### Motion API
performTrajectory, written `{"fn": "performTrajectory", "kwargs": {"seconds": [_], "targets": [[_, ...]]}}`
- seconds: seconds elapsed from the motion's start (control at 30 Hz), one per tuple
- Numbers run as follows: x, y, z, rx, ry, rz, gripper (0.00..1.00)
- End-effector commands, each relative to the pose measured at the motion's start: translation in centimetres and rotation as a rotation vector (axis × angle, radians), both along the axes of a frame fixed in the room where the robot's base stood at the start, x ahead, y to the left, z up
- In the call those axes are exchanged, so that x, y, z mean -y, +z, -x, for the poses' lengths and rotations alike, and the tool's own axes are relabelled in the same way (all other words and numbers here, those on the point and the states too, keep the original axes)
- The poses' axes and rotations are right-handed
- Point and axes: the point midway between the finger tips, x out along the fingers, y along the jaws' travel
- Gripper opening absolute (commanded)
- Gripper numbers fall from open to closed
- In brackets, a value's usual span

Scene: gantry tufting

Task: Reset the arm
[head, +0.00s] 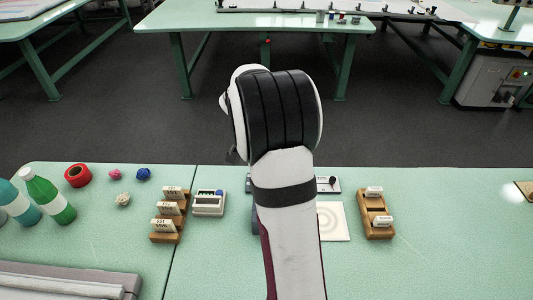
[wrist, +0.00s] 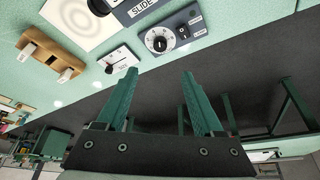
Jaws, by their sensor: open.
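My gripper (wrist: 159,78) shows in the wrist view as two green fingers standing well apart, open, with nothing between them. Beyond the fingers is dark floor, and the bench edge runs across the upper part of that view. In the head view my white and black arm rises over the middle of the green bench (head: 400,265) and hides most of my gripper.
Left on the bench are a green bottle (head: 47,196), red tape roll (head: 78,175), wooden holder with white blocks (head: 168,237) and grey box (head: 209,203). Right of my arm are a white ringed plate (head: 333,222) and a wooden rack (head: 376,213). A dial box (wrist: 172,38) is near the edge.

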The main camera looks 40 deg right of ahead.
Motion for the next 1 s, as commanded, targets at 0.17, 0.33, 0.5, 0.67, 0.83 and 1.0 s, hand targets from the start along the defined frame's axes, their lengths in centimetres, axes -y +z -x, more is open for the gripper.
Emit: {"fn": "performTrajectory", "kwargs": {"seconds": [0.17,0.33,0.5,0.67,0.83,1.0], "targets": [[-0.1,0.1,0.0,-0.001,0.001,-0.001,0.69],[-0.1,0.1,0.0,-0.001,0.0,0.0,0.69],[-1.8,1.1,0.4,-0.009,0.034,-0.015,0.69],[-13.6,5.3,5.5,-0.081,0.288,-0.141,0.69],[-26.1,6.6,15.6,-0.152,0.65,-0.335,0.69],[-31.7,5.9,22.6,-0.18,0.889,-0.464,0.69]]}}
